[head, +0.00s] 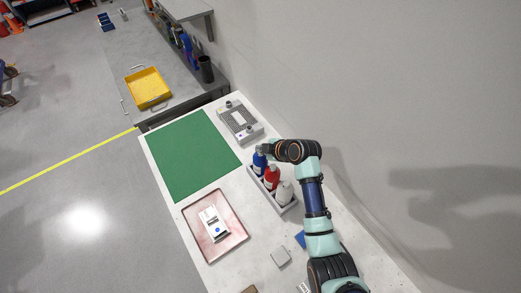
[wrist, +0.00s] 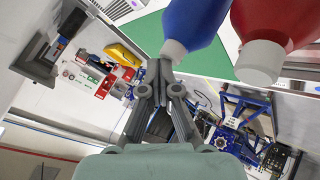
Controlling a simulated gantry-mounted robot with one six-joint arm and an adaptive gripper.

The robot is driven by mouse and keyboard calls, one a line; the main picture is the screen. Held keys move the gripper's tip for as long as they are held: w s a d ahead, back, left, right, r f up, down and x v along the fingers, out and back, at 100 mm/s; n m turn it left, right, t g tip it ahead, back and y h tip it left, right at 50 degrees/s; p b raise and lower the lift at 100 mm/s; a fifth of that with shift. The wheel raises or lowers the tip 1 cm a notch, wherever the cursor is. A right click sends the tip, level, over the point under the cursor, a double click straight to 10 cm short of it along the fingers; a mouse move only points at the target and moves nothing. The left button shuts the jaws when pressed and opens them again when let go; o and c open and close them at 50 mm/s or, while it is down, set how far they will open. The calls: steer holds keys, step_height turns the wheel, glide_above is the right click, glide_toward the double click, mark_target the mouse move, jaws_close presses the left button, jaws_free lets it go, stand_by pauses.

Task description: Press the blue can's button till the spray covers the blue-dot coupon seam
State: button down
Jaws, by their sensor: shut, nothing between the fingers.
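The blue can (head: 259,160) stands in a grey rack (head: 289,209), at the end nearest the green mat. In the wrist view the blue can (wrist: 194,24) shows its grey top (wrist: 173,51) right by my fingertips. My gripper (wrist: 157,72) is shut and empty; in the head view my gripper (head: 263,149) is at the top of the blue can and partly hides it. I cannot tell whether it touches the button. The white coupon (head: 212,219) with a blue dot (head: 217,230) lies in a pinkish tray (head: 230,243). No spray shows.
A red can (head: 271,178) and a white can (head: 285,192) stand beside the blue can in the rack. A grey fixture (head: 239,121) sits at the far end of the table. The green mat (head: 190,153) is bare. A grey block (head: 281,257) lies near the rack.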

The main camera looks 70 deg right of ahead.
steer(key=shift+s+a, duration=0.1)
steer(key=shift+r+p, duration=0.15)
steer(key=shift+p, duration=0.15)
step_height(320, 180, up, 6)
steer(key=p, duration=0.5)
steer(key=shift+r, duration=0.2)
steer(key=shift+f, duration=0.1)
stand_by(1.4)
